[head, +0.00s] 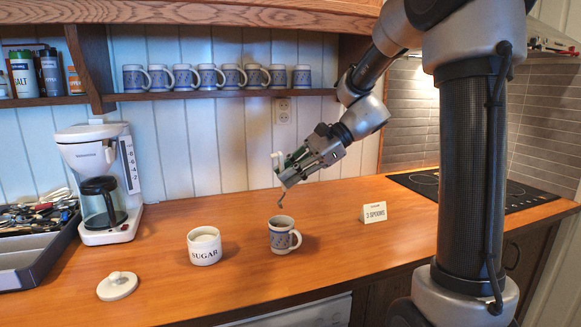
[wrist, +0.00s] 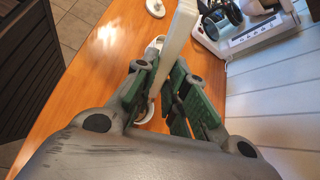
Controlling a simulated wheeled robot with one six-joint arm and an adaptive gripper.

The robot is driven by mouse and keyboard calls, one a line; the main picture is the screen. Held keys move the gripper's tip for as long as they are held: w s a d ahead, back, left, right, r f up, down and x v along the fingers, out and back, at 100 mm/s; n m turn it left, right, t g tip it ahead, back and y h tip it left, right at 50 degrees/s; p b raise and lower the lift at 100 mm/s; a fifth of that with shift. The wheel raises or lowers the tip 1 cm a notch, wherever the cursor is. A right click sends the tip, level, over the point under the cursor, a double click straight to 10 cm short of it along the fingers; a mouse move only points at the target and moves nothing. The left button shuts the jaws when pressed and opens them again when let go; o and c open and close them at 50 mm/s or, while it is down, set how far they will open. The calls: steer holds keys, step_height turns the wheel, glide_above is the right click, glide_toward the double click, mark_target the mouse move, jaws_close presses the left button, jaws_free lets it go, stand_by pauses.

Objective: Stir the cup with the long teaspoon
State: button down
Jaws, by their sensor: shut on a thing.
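My gripper (head: 284,172) is above the cup in the head view, tilted downward. It is shut on the long teaspoon (head: 281,201), whose dark lower end hangs just above the cup's rim, apart from it. A pale handle part sticks out above the fingers. In the wrist view the pale handle (wrist: 180,35) runs up from between the green-padded fingers (wrist: 165,90). The fingers partly hide a white rim below, probably the cup.
A sugar bowl (head: 204,246) stands left of the cup, its lid (head: 117,286) farther left. A coffee maker (head: 97,180) and a utensil tray (head: 40,262) are at the left. A "3 spoons" card (head: 373,212) stands right. Several mugs (head: 208,77) line the shelf.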

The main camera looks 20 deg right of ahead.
steer(key=shift+w+d+f, duration=0.15)
steer(key=shift+w+f, duration=0.05)
steer(key=shift+f, duration=1.75)
steer(key=shift+w+d+f, duration=0.1)
steer(key=shift+w+f, duration=0.15)
steer(key=shift+f, duration=1.65)
steer(key=shift+w+d+f, duration=0.15)
steer(key=shift+w+f, duration=0.05)
steer(key=shift+f, duration=1.75)
steer(key=shift+d, duration=0.15)
